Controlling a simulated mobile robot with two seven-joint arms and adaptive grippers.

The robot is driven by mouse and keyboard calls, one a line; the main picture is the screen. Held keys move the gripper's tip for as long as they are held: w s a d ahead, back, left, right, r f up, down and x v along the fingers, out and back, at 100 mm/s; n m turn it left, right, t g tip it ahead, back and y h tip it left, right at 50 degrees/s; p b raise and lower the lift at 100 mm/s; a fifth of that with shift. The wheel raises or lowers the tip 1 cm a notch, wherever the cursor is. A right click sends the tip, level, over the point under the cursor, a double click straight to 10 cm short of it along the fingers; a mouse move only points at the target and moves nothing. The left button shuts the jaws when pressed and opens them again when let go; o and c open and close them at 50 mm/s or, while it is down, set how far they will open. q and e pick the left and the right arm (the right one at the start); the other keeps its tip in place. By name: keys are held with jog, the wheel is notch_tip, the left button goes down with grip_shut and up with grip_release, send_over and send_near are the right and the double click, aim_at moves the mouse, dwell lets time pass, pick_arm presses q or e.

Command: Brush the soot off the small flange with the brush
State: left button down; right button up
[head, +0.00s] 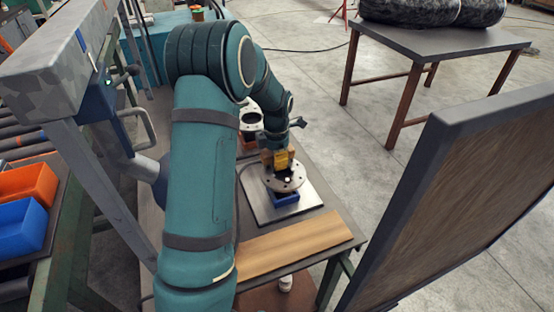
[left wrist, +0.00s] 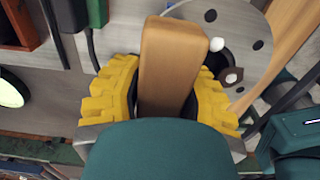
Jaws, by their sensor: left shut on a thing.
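My left gripper (head: 281,160) has yellow fingers that are shut on the wooden handle of the brush (head: 266,157). In the left wrist view the gripper (left wrist: 165,95) grips the brush handle (left wrist: 172,60) between both fingers. The bristles are hidden. The small flange (head: 293,182), a pale grey disc with bolt holes, lies just under and beside the gripper. It also shows in the left wrist view (left wrist: 245,22), partly behind the handle, with a dark opening. I cannot tell whether the brush touches it or where soot lies. My right gripper is not in view.
The small flange sits above a blue block (head: 286,199) on a metal plate (head: 257,207). Another flange (head: 250,120) stands behind. A wooden board (head: 295,246) lies at the bench's front. A large upright panel (head: 455,195) stands at the right. Orange (head: 30,183) and blue (head: 20,228) bins are at left.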

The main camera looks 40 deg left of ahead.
pick_arm(q)
jog(key=shift+r, duration=0.3)
notch_tip(320, 180, up, 2)
jog(key=p, duration=0.2)
jog(key=shift+r+p, duration=0.2)
jog(key=shift+p, duration=0.1)
notch_tip(320, 180, up, 4)
jog(key=p, duration=0.3)
jog(key=shift+r+p, duration=0.1)
jog(key=shift+p, duration=0.2)
